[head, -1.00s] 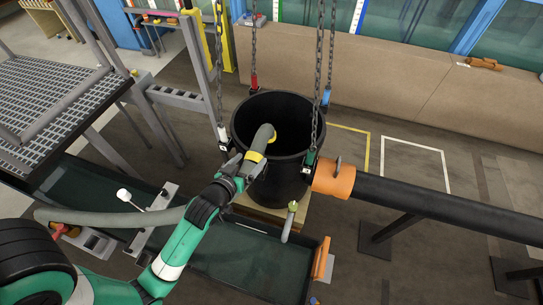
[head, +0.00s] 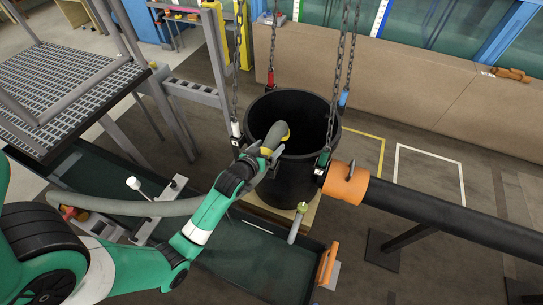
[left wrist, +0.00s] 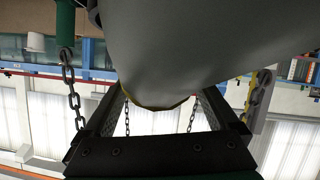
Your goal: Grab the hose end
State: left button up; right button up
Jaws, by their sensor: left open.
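The grey hose (head: 140,206) runs in from the left, passes behind my left arm and bends over the near-left rim of the black bucket (head: 310,178). Its yellow-edged end (head: 285,132) sits over the bucket's mouth. My left gripper (head: 271,154) is open at the rim, right beside the hose close to its end. In the left wrist view the grey hose (left wrist: 200,50) fills the upper middle in front of the dark jaws, with a thin yellow edge below it. Whether the jaws touch it I cannot tell. My right gripper is not in view.
Chains (head: 239,75) with coloured hooks hold the bucket's rim. An orange collar (head: 346,183) and black pipe (head: 440,213) stand close on its right. A dark green trough (head: 225,262) lies below, and a grated platform (head: 60,90) is at the upper left.

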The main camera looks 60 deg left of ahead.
aim_at(279, 132)
pick_arm(q)
jog(key=x, duration=0.2)
jog(key=shift+w+a+f, duration=0.1)
jog(key=shift+w+a, duration=0.15)
jog(key=shift+w, duration=0.05)
jog(key=shift+c, duration=0.3)
grip_shut()
